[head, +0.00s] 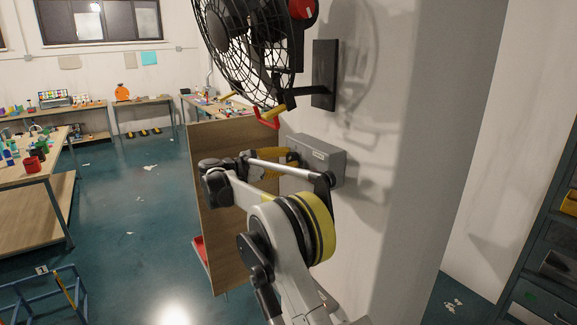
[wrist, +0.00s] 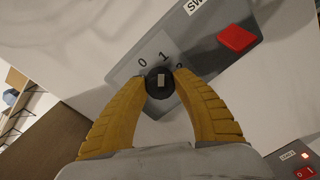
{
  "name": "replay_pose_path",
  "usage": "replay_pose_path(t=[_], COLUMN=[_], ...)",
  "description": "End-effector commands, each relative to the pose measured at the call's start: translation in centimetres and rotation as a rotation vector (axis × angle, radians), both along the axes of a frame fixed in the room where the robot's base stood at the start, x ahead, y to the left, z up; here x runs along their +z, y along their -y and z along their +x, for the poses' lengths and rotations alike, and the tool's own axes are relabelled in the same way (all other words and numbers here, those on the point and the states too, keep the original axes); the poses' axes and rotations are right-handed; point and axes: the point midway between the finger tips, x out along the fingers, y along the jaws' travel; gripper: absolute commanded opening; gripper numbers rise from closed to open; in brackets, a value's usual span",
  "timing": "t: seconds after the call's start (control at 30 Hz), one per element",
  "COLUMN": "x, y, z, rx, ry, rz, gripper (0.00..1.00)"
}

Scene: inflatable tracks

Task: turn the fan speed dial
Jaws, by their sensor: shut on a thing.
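The fan speed dial (wrist: 160,83) is a round black knob with a pale grey mark, on a light plate with "0" and "1" printed above it in the wrist view. My gripper (wrist: 162,79) has two yellow ribbed fingers, one on each side of the dial, with their tips closed against its rim. In the head view my gripper (head: 292,158) reaches the grey control box (head: 322,160) on the wall, and the dial is hidden there. The black caged fan (head: 245,45) is mounted above the box.
A red switch (wrist: 237,38) sits on the box beside the dial. Another small panel with a red switch (wrist: 305,172) is at lower right. A wooden board (head: 212,225) stands left of my arm, and open floor (head: 140,240) lies beyond it.

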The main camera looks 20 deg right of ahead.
Motion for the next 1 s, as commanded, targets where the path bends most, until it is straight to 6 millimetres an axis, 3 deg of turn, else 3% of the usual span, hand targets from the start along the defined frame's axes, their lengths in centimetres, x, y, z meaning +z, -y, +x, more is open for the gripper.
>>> replay_pose_path(t=[0.7,1.0], x=[-0.03,-0.04], y=[0.11,0.12], z=[-0.15,-0.21], rx=[0.002,0.002], ry=[0.657,0.863], rz=[0.125,0.165], gripper=[0.03,0.03])
